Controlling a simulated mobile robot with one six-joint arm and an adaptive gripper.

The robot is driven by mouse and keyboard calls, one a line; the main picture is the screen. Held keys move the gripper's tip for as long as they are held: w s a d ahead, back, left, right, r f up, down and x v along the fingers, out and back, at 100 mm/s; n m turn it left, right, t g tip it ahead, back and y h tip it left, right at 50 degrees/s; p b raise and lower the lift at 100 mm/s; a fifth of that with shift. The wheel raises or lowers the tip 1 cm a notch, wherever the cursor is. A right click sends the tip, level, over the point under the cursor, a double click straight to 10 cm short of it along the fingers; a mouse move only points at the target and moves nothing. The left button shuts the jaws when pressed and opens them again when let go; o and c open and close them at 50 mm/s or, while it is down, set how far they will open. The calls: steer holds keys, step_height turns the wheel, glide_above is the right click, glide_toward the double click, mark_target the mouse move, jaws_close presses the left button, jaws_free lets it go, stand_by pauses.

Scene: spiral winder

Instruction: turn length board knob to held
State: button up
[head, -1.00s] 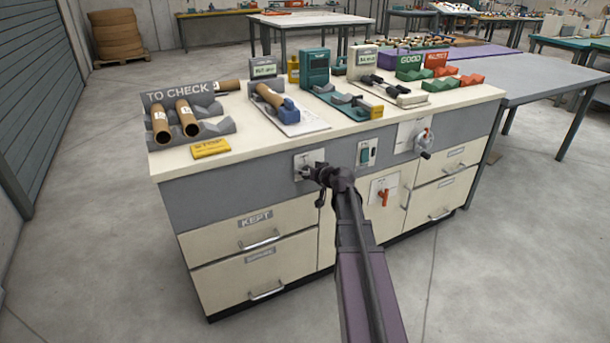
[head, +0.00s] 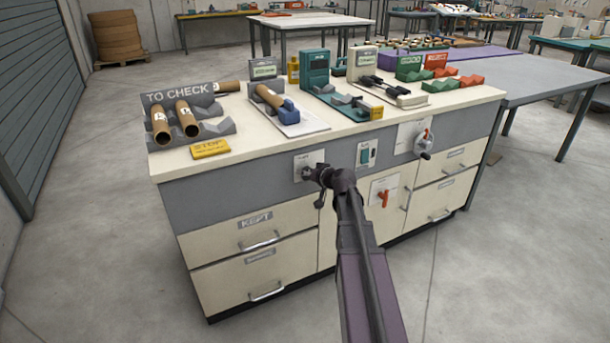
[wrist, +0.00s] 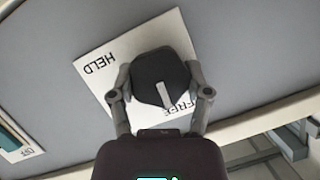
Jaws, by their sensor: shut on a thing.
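The length board knob (wrist: 160,78) is dark and six-sided with a white pointer line. It sits on a white plate (wrist: 92,88) marked HELD and FREE. The pointer line lies on the knob's lower part in the wrist view, toward the FREE label and away from HELD. My gripper (wrist: 159,74) has one finger on each side of the knob and is shut on it. In the head view my gripper (head: 314,173) is at the plate (head: 300,160) on the bench's grey front panel and hides the knob.
A switch plate (head: 366,154) is just right of my gripper, with a crank (head: 423,145) farther right. A red handle (head: 384,198) is below right. Drawers (head: 255,237) with bar handles are below. The bench top edge is above; the floor in front is clear.

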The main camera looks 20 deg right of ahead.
steer(key=m+y+b, duration=0.2)
steer(key=m, duration=0.1)
steer(key=shift+d+f+m+t, duration=0.1)
steer(key=shift+f+m+t, duration=0.05)
steer(key=shift+m+t, duration=0.15)
steer(key=m+y+b, duration=0.1)
steer(key=m+b, duration=0.1)
steer(key=m+t+y+b, duration=0.1)
steer(key=m, duration=0.2)
steer(key=shift+f+t+b, duration=0.15)
steer(key=shift+t+b, duration=0.15)
steer(key=shift+b, duration=0.1)
steer(key=m+t+b, duration=0.1)
steer(key=m+b, duration=0.1)
steer(key=m, duration=0.1)
steer(key=m+t+y+b, duration=0.1)
steer(key=m+b, duration=0.1)
steer(key=m, duration=0.1)
steer(key=m+t+b, duration=0.1)
steer(key=m, duration=0.2)
steer(key=m+t+h+b, duration=0.1)
steer(key=m, duration=0.2)
steer(key=shift+m+t, duration=0.3)
steer(key=shift+m, duration=0.1)
steer(key=o, duration=1.2)
steer(key=shift+c, duration=0.2)
